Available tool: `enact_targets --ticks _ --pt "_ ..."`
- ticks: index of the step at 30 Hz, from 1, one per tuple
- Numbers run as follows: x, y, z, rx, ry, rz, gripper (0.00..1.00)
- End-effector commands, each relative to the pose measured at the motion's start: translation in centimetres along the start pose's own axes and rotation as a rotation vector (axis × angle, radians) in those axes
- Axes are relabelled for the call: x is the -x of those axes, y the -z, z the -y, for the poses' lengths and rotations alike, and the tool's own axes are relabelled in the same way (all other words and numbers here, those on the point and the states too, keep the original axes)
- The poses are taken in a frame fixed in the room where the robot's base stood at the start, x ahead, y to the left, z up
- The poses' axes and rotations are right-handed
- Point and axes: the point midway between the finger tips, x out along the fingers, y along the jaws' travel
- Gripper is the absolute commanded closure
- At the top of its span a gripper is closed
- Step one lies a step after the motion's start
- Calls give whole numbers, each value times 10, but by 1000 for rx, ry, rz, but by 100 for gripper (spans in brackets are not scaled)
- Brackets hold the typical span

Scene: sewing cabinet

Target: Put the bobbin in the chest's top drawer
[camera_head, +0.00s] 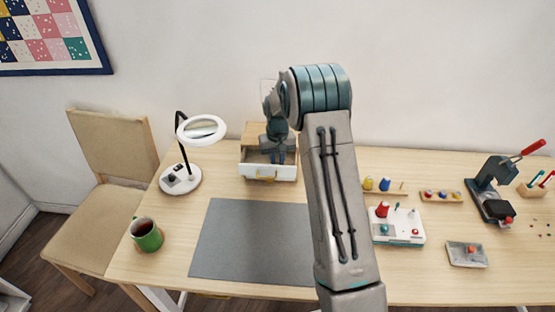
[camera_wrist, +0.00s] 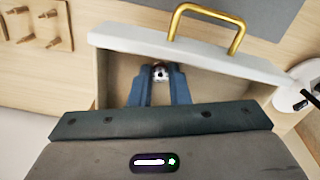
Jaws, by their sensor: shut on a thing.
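The small wooden chest (camera_head: 254,132) stands at the back of the table, left of my arm. Its top drawer (camera_head: 254,172) is pulled open, with a white front and a brass handle; the drawer front also shows in the wrist view (camera_wrist: 200,52). My gripper (camera_head: 279,157) points down over the open drawer. In the wrist view my gripper (camera_wrist: 158,84) is shut on the small metallic bobbin (camera_wrist: 160,72), held between the blue fingertips within the drawer's outline. I cannot tell whether the bobbin touches the drawer floor. The head view does not show the bobbin clearly.
A ring-light lamp (camera_head: 181,178) stands left of the chest and a grey mat (camera_head: 245,240) lies in front. A green mug (camera_head: 147,236) is at the left edge. Thread racks (camera_head: 441,196), a white device (camera_head: 398,228) and a press (camera_head: 490,195) are at right.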

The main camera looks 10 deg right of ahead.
Motion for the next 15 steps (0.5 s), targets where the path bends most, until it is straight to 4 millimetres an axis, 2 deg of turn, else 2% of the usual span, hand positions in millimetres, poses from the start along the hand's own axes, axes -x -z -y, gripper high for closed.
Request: enact_targets --ticks 6,7,9,15 --pt "-5 0 0 0 0 0 100" --pt "-3 0 0 0 0 0 76" --pt "-3 0 0 0 0 0 62" --pt "-3 0 0 0 0 0 62"
